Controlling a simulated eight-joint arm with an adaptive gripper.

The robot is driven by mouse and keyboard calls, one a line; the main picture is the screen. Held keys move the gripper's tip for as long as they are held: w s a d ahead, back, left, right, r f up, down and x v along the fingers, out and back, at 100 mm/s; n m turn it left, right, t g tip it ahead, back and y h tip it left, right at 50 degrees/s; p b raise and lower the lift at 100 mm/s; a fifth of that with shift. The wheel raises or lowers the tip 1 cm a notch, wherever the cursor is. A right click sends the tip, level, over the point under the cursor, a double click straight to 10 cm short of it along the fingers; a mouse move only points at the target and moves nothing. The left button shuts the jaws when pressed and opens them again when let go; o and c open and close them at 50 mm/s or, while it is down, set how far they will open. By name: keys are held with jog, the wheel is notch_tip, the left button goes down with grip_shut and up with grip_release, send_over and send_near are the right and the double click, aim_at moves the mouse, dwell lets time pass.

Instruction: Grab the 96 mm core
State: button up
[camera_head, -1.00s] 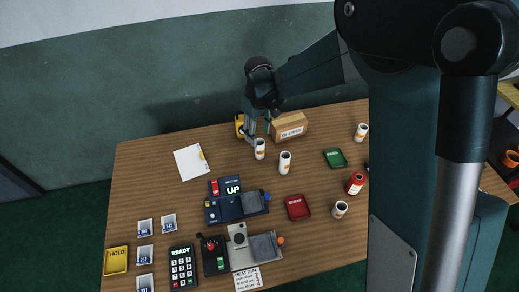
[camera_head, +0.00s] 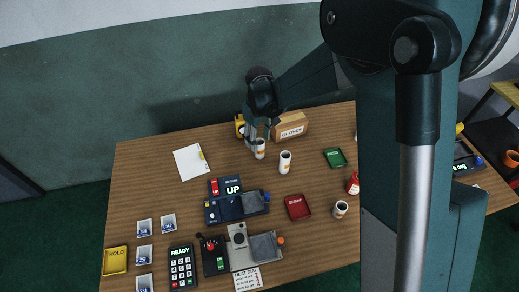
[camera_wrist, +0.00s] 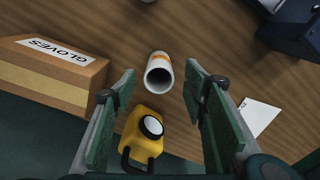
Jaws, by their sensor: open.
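A white hollow core (camera_head: 259,151) with an orange band stands upright near the back of the table. It also shows in the wrist view (camera_wrist: 158,76), open end toward the camera. Similar cores stand nearby (camera_head: 285,162) and at the right (camera_head: 340,209). No size marking is readable, so I cannot tell which is 96 mm. My gripper (camera_head: 259,131) is open over the back core. In the wrist view my gripper (camera_wrist: 161,82) has its green-padded fingers apart, with the core seen between their tips and no visible contact.
The gloves box (camera_wrist: 55,72) is close left of the fingers in the wrist view. A yellow object (camera_wrist: 143,137) with a round dial is also close by. A red tray (camera_head: 298,207), green tray (camera_head: 335,158) and dark device (camera_head: 236,207) are farther forward.

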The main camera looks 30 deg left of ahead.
aim_at(260, 149)
jog(key=shift+d+f, duration=0.1)
jog(key=shift+f, duration=1.9)
jog(key=c, duration=1)
